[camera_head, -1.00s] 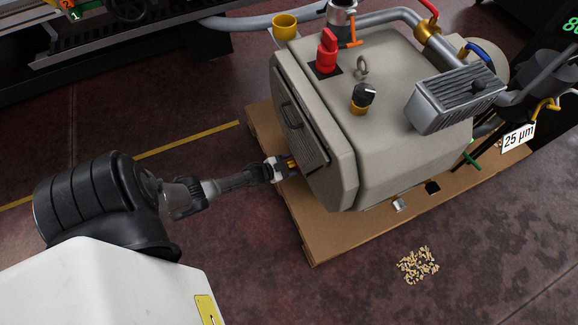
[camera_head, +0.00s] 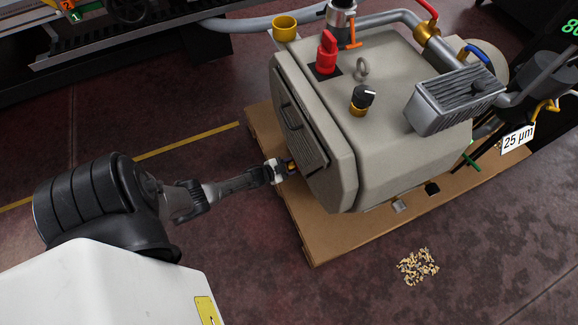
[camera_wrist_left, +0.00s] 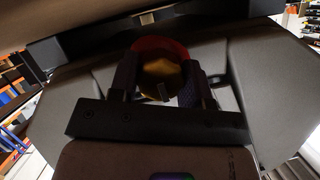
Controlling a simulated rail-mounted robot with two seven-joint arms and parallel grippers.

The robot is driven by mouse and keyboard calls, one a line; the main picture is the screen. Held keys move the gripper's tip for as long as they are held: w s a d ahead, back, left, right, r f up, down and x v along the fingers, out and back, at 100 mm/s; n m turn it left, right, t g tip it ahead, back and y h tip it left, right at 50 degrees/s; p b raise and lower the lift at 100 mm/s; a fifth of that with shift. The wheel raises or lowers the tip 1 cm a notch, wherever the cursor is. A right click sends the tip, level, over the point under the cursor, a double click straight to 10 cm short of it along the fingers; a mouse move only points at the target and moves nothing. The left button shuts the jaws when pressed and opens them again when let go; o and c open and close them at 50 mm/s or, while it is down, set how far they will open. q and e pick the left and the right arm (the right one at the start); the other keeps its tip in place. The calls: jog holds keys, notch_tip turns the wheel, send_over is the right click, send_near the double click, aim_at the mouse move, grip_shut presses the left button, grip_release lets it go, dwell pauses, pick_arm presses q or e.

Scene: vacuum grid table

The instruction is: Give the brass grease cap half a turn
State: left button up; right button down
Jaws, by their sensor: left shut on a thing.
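The brass grease cap (camera_wrist_left: 161,72) shows in the left wrist view, with a red ring around its far side. It sits low on the end face of the beige machine housing (camera_head: 400,115). My left gripper (camera_head: 288,167) reaches that face from the left in the head view. In the left wrist view its two dark fingers (camera_wrist_left: 158,85) are shut on the cap, one on each side. In the head view the cap is mostly hidden by the gripper and the housing's edge. My right gripper is in neither view.
The housing stands on a brown pallet-like base (camera_head: 318,245). A black handle and vent grille (camera_head: 300,130) are just above my gripper. A red knob (camera_head: 327,55) and a black knob (camera_head: 362,99) are on top. Small scattered pieces (camera_head: 418,267) lie on otherwise open floor.

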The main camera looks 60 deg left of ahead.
pick_arm(q)
jog(key=shift+m, duration=0.3)
jog(key=o, duration=0.9)
jog(key=shift+r, duration=0.1)
jog(key=shift+s+r+p, duration=0.15)
jog(key=shift+s+p, duration=0.15)
jog(key=shift+p, duration=0.1)
jog(key=p+v, duration=0.7)
jog(key=v, duration=0.6)
jog(key=shift+s+d, duration=0.1)
jog(key=shift+d, duration=0.05)
